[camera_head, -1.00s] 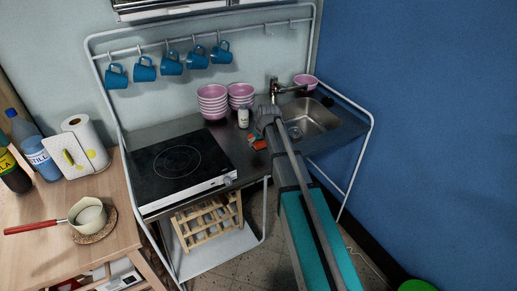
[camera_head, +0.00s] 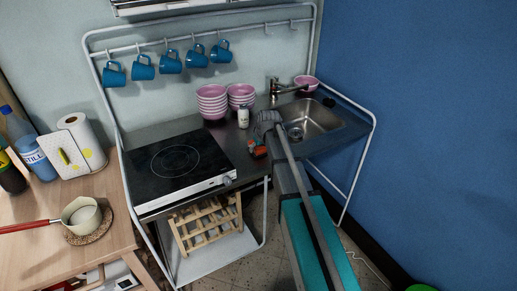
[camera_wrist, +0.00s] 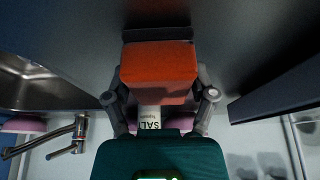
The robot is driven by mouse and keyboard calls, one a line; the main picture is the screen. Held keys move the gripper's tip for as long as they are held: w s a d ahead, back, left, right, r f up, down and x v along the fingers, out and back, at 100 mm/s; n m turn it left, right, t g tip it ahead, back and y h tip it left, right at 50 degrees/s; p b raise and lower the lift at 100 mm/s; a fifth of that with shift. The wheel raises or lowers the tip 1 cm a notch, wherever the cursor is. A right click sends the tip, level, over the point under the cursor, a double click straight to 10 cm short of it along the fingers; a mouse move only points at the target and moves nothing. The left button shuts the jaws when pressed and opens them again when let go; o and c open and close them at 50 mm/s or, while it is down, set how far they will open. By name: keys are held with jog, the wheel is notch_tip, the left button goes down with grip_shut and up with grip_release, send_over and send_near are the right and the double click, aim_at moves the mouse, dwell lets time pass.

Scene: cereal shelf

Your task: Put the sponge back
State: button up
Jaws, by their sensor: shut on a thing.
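The orange sponge (camera_wrist: 158,72) is between the fingers of my gripper (camera_wrist: 160,95) in the wrist view, and the gripper is shut on it. In the head view the sponge (camera_head: 257,152) shows as a small orange patch beside my arm, at the front part of the counter, between the hob and the sink. My gripper (camera_head: 251,145) is partly visible there, with the arm covering some of it. I cannot tell whether the sponge touches the counter.
A white salt container (camera_head: 243,118) stands just behind the gripper, near stacked pink bowls (camera_head: 212,102). The sink (camera_head: 312,118) and tap (camera_head: 285,88) are to the right. The black hob (camera_head: 175,160) is to the left. Blue mugs (camera_head: 170,62) hang above.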

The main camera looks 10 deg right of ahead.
jog(key=shift+f, duration=0.1)
jog(key=o, duration=0.9)
jog(key=p+v, duration=1.1)
jog(key=v, duration=0.1)
dwell(0.5)
dwell(0.5)
jog(key=s+m+g, duration=0.1)
jog(key=s, duration=0.7)
jog(key=s+a+m+g+h, duration=0.1)
jog(key=s+g, duration=0.1)
jog(key=s, duration=0.6)
jog(key=s+f+m+g, duration=0.1)
jog(key=s, duration=0.7)
jog(key=shift+a+m, duration=0.2)
jog(key=shift+m, duration=0.1)
